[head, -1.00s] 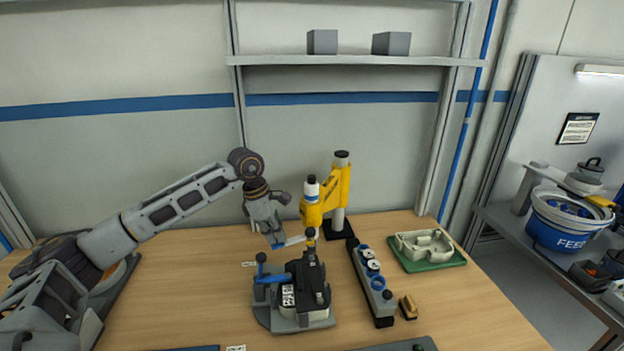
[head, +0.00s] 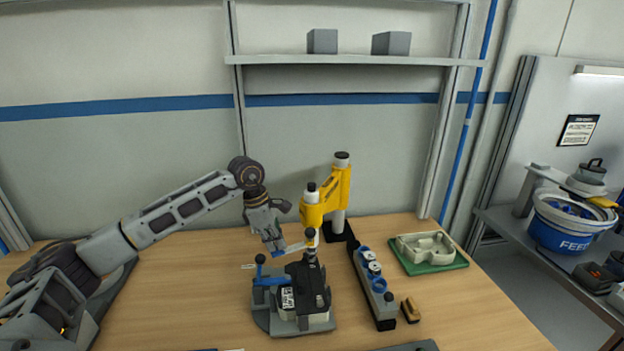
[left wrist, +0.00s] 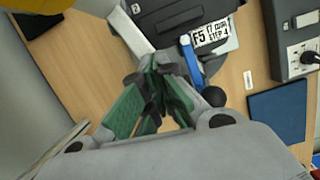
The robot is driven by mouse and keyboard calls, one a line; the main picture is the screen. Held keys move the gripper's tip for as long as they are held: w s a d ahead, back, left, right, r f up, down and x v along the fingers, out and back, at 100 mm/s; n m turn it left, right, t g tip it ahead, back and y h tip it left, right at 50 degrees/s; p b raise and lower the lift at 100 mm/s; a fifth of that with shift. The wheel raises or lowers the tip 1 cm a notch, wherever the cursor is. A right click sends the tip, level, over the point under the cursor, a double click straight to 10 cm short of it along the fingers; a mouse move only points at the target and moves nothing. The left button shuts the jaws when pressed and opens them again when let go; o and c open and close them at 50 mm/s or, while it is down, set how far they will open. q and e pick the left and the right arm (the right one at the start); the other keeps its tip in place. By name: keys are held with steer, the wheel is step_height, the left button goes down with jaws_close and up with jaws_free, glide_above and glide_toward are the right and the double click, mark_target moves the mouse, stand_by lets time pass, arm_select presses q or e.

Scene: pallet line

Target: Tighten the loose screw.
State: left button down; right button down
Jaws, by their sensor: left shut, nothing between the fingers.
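My left gripper (head: 279,246) hangs just left of and above a black-topped housing (head: 306,285) in a grey fixture (head: 305,329). Its green-padded fingers (left wrist: 160,103) are together and empty in the left wrist view. A pale bar (head: 296,247) runs from beside the fingertips to a dark upright piece over the housing; I cannot tell whether the fingers touch it. A blue lever (head: 272,281) sits at the fixture's left; it also shows in the left wrist view (left wrist: 190,62). I cannot make out the loose screw. My right gripper is out of view.
A yellow arm on a post (head: 335,190) stands behind the housing. A grey rail with round parts (head: 373,285) and a green tray with a pale casting (head: 431,268) lie to the right. A blue feeder bowl (head: 562,232) is far right. The table's left middle is clear.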

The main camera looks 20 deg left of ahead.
arm_select(q)
steer(key=shift+f, duration=0.4)
stand_by(0.3)
steer(key=shift+s+f+b, duration=0.15)
steer(key=shift+f+b, duration=0.05)
steer(key=shift+b, duration=0.25)
stand_by(0.5)
steer(key=shift+r, duration=0.2)
stand_by(0.8)
steer(key=shift+r, duration=0.5)
step_height(320, 180, up, 8)
steer(key=p, duration=0.5)
steer(key=shift+r, duration=0.15)
stand_by(0.9)
stand_by(0.7)
